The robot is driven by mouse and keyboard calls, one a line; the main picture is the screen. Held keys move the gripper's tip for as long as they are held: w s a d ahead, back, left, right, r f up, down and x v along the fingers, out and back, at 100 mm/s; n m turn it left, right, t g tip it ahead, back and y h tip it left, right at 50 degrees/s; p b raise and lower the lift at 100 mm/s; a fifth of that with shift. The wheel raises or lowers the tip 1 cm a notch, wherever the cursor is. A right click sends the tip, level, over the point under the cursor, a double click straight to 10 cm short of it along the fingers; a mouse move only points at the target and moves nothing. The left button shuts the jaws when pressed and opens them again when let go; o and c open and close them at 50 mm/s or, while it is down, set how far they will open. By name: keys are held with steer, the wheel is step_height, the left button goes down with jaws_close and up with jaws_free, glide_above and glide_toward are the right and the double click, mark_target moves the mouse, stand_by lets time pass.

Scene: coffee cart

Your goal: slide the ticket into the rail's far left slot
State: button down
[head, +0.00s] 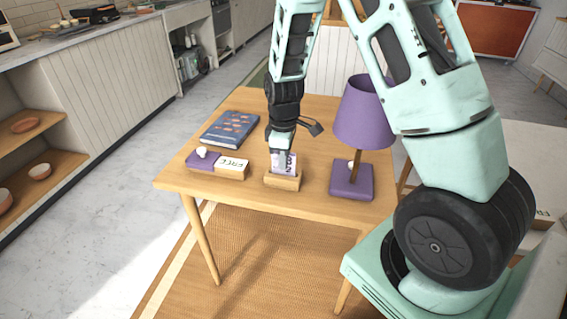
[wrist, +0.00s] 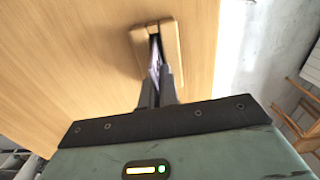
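The ticket (head: 291,160), a pale lilac card with dark print, stands upright in a small wooden block (head: 284,182) near the table's front edge. The wrist view shows the ticket (wrist: 154,58) edge-on in the slot of the wooden block (wrist: 171,40). My gripper (head: 283,166) points down over the block. In the wrist view, its fingers (wrist: 160,78) are close together on both sides of the ticket and look shut on it. The ticket's lower edge is hidden in the block. I cannot make out a rail with several slots in either view.
A purple lamp (head: 364,115) stands right of the block. A card marked FREE (head: 232,163) on a wooden base, a purple box (head: 203,160) with a white knob and a blue book (head: 228,130) lie to the left. The front of the wooden table (head: 225,191) is clear.

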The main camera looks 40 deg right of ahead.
step_height(320, 180, up, 10)
steer(key=shift+r+p, duration=0.1)
steer(key=shift+p, duration=0.25)
step_height(320, 180, up, 5)
steer(key=p, duration=0.4)
steer(key=shift+s+f, duration=0.1)
steer(key=shift+f, duration=0.1)
